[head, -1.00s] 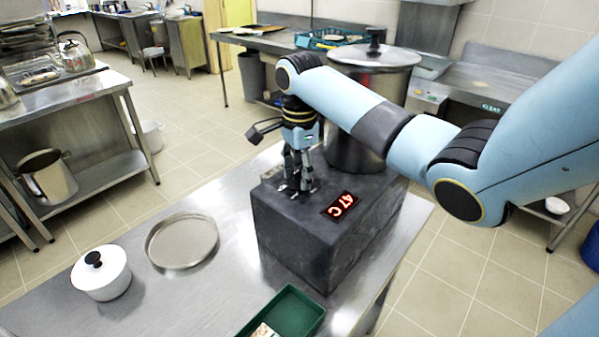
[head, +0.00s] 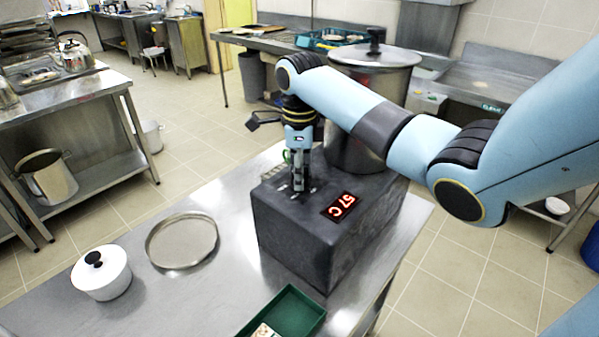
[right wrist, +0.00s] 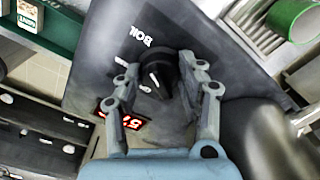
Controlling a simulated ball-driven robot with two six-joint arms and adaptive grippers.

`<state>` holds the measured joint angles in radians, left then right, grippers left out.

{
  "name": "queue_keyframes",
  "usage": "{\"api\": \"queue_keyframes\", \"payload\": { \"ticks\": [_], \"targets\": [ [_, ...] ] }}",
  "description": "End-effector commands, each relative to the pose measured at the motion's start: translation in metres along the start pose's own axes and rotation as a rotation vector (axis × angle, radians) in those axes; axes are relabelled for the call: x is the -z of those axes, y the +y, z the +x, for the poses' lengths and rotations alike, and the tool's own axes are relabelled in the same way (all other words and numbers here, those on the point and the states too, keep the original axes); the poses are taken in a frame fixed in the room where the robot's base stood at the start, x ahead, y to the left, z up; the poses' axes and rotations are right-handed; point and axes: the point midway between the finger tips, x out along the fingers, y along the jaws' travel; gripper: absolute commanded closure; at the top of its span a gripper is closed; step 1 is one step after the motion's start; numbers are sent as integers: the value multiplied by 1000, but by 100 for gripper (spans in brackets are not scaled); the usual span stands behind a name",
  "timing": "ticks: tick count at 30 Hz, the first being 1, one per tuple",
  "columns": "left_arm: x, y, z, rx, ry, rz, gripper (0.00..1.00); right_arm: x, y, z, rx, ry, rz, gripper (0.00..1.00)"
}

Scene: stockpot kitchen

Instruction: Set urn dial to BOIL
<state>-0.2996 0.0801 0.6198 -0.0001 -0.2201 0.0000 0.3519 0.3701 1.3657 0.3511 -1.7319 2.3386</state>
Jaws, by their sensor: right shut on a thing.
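The urn's dark grey base (head: 290,237) stands on the steel table, with a large lidded steel pot (head: 372,90) at its back. Its red display (head: 342,206) reads 57 C. My right gripper (head: 300,186) points down onto the base top. In the right wrist view its two fingers (right wrist: 163,90) are on either side of the black dial (right wrist: 160,75), shut on it. The dial has a white pointer mark. The BOIL label (right wrist: 142,33) is printed beside it; another label is partly covered by a finger. My left gripper is not in view.
On the same table are a round shallow tray (head: 152,262), a white lidded pot (head: 101,273) and a green tray (head: 300,309) at the front edge. A green mug-like thing (right wrist: 295,18) is close behind the base. The table's left part has bare room.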

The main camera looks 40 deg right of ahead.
Motion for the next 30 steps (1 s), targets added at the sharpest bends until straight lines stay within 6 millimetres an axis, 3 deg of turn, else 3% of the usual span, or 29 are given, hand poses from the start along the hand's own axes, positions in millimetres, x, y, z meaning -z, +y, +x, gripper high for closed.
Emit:
{"api": "queue_keyframes", "payload": {
  "ticks": [11,12,17,26,30],
  "targets": [
    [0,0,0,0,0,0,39,0,-2,-2,6,-1,5,94],
    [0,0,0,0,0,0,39,0,-2,-2,6,-1,5,59],
    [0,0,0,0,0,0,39,0,-1,-1,4,-1,4,38],
    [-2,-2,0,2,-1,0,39,0,-1,-2,2,-1,3,37],
    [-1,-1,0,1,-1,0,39,0,-2,-19,4,-3,3,37]
  ]
}}
